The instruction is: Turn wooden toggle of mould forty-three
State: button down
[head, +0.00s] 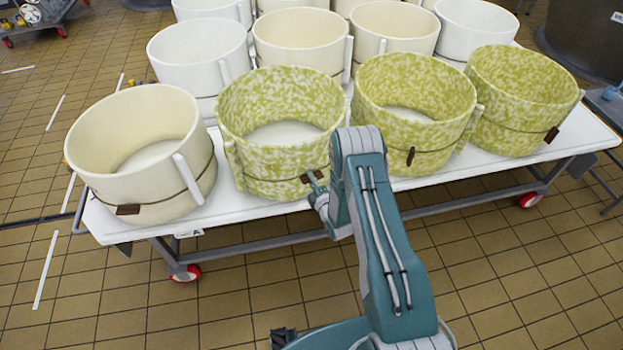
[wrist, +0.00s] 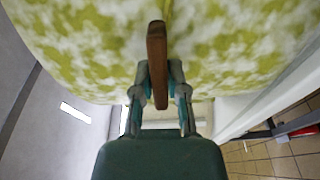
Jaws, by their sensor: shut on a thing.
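My gripper (head: 316,183) reaches the front of a green-and-white mottled round mould (head: 238,158), second from the left in the front row. It is shut on that mould's brown wooden toggle (head: 311,176). In the wrist view the toggle (wrist: 157,50) stands lengthwise between the two fingers of my gripper (wrist: 159,78), close against the mottled wall (wrist: 230,40). In the head view the toggle is partly hidden by my gripper. No mould number can be read, so I cannot tell which is forty-three.
The moulds stand on a white wheeled table (head: 440,178). A cream mould (head: 150,150) is at left, with a flat toggle (head: 128,210). Two more mottled moulds stand at right; the nearer one's toggle (head: 411,156) is upright. Tiled floor in front is clear.

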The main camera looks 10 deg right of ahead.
jog(key=shift+s+a+f+n, duration=0.15)
jog(key=shift+f+n, duration=0.15)
jog(key=shift+n, duration=0.2)
jog(key=c, duration=0.7)
grip_release()
jog(key=shift+o, duration=0.2)
jog(key=shift+r, duration=0.1)
jog(key=v, duration=1.1)
jog(key=shift+s, duration=0.35)
